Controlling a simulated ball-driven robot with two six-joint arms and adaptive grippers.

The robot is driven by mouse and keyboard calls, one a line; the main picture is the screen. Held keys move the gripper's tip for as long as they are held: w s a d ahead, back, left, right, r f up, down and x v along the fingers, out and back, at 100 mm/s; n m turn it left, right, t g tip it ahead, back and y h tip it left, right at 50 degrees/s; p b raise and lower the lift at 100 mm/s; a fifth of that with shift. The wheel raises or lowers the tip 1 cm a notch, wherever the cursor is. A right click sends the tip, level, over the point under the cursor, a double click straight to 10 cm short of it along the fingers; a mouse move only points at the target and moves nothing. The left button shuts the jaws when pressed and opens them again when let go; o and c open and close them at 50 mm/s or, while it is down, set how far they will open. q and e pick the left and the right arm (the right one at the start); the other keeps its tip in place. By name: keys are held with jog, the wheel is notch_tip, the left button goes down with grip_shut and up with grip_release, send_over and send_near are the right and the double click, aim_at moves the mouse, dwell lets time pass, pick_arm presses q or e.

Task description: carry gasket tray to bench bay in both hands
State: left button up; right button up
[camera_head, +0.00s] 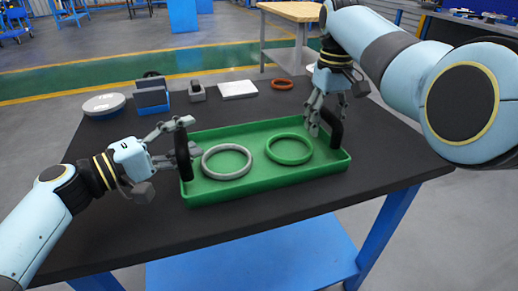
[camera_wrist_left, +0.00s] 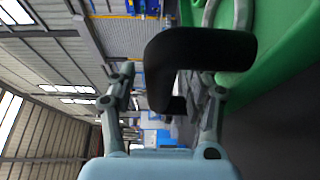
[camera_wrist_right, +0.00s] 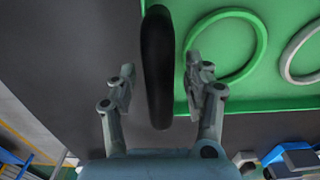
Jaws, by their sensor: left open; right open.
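The green gasket tray (camera_head: 265,183) lies on a dark-topped table with a grey ring (camera_head: 226,172) and a green ring (camera_head: 289,160) in it. A black handle (camera_head: 182,157) stands at its left end and another (camera_head: 335,128) at its right end. My left gripper (camera_head: 181,138) is open, with its fingers on either side of the left handle; the left wrist view shows that handle (camera_wrist_left: 205,45) between the fingers. My right gripper (camera_head: 338,106) is open; the right wrist view shows the right handle (camera_wrist_right: 157,70) between its fingers, with gaps on both sides.
Behind the tray on the table (camera_head: 110,235) are a pale round dish (camera_head: 104,104), a blue-grey block (camera_head: 152,97), a small grey part (camera_head: 197,91), a white slab (camera_head: 238,90) and a reddish ring (camera_head: 282,84). A wooden-topped bench (camera_head: 294,12) stands beyond, across open floor.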

pick_arm(q)
grip_shut()
pick_arm(e)
grip_shut()
jog(key=shift+w+r, duration=0.1)
jog(key=shift+r, duration=0.05)
